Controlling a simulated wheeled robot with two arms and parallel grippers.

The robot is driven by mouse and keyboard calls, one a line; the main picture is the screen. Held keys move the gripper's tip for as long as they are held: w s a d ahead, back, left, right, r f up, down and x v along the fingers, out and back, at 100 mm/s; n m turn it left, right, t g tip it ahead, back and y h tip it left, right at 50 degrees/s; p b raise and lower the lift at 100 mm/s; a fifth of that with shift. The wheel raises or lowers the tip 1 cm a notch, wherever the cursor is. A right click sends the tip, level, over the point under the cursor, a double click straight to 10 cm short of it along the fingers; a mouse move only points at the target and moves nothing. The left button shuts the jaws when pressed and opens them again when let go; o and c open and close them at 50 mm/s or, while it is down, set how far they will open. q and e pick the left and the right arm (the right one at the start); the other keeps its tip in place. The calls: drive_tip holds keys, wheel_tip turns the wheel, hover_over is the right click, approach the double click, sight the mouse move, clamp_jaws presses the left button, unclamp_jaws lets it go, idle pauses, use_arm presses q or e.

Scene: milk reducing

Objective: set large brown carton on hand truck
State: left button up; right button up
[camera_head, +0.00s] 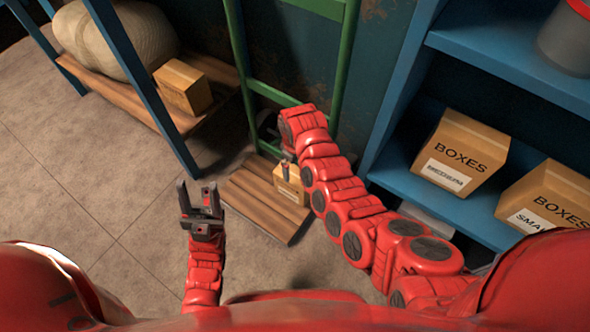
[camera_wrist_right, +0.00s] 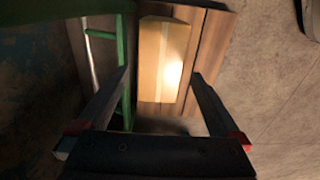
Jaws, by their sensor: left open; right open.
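A brown carton (camera_head: 291,187) with a pale label sits on the wooden base (camera_head: 258,208) of the green hand truck (camera_head: 345,45). My right arm partly covers it in the head view. In the right wrist view the carton (camera_wrist_right: 163,58) lies on the wooden boards beside the green frame, beyond the fingertips. My right gripper (camera_wrist_right: 157,85) is open, with its fingers apart on either side of the carton's near end; I cannot tell whether they touch it. My left gripper (camera_head: 199,190) is open and empty, above the floor left of the hand truck base.
A blue rack at the left holds a pale sack (camera_head: 115,38) and another brown box (camera_head: 183,87) on a wooden shelf. Blue shelves at the right hold a medium box (camera_head: 460,152), a small box (camera_head: 548,197) and a grey container (camera_head: 568,40). The floor at the left is clear.

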drive_tip(key=shift+r+p, duration=0.3)
drive_tip(key=shift+r, duration=1.1)
drive_tip(key=shift+r, duration=0.1)
